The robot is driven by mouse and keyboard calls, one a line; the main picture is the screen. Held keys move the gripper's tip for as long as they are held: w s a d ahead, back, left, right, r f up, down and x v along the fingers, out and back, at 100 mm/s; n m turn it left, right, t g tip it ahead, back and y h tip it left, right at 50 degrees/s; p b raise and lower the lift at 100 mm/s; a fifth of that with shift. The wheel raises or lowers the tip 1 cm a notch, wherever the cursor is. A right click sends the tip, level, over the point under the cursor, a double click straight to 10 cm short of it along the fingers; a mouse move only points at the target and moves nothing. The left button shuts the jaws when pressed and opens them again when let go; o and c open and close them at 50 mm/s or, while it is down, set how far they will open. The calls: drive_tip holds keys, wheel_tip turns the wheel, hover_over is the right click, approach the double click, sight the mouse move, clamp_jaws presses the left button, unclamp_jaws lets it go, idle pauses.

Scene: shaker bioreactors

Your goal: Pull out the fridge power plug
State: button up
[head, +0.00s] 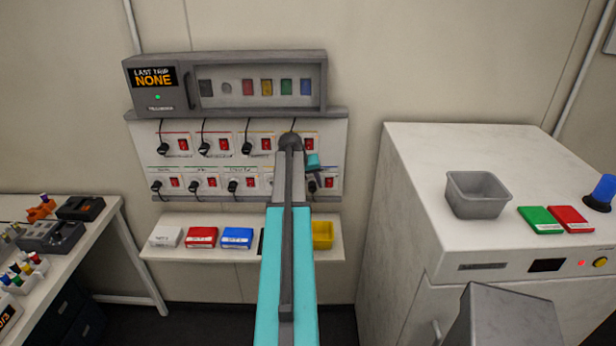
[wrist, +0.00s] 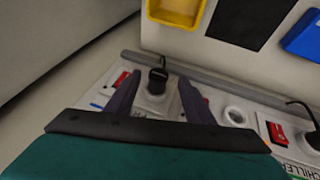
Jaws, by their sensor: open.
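My gripper (wrist: 160,105) is open in the wrist view. Its two dark fingers stand on either side of a black plug (wrist: 156,78) and its pale round socket, with no visible grip on the plug. No fridge label can be read, so I cannot tell from the frames whether this is the fridge plug. In the head view my gripper (head: 316,178) is at the right end of the lower socket row, and my arm hides part of that row. The socket panel (head: 336,150) carries two rows of black plugs with red switches.
An empty-looking socket (wrist: 235,116) and a red switch (wrist: 277,133) lie beside the gripper. A shelf below holds a yellow bin (head: 323,236), a blue box (head: 237,238) and a red box (head: 202,237). A white cabinet (head: 420,190) stands at the right.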

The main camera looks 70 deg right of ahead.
drive_tip(key=shift+x, duration=0.8)
drive_tip(key=c, duration=1.1)
drive_tip(key=shift+c, duration=0.2)
drive_tip(key=shift+a, duration=0.15)
drive_tip(key=shift+s+a, duration=0.25)
drive_tip(key=shift+a, duration=0.05)
drive_tip(key=shift+s+a, duration=0.15)
drive_tip(key=shift+s+a, duration=0.3)
drive_tip(key=shift+a, duration=0.5)
